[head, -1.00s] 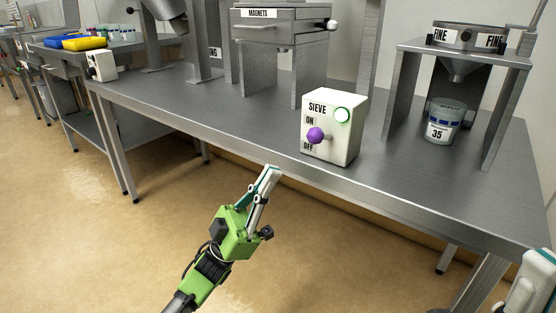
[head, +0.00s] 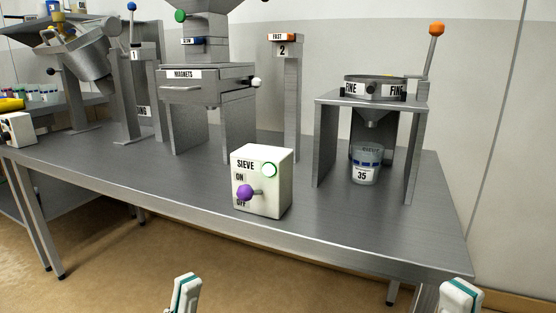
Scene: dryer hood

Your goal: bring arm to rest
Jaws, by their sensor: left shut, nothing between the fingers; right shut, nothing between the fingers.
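My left gripper (head: 185,292) shows at the bottom of the head view, left of the middle, below the front edge of the metal table. It is shut and empty. My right gripper (head: 461,295) shows at the bottom right, in front of the table's right end, also shut and empty. Only the tips of both show; the arms behind them are out of frame. Neither touches anything that I can see.
The metal table (head: 150,176) runs across the view. A white SIEVE switch box (head: 268,199) with a purple knob (head: 245,192) stands near its front edge. A cup marked 35 (head: 366,167) sits under the FINE sieve stand (head: 410,150). Open floor (head: 110,275) lies in front.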

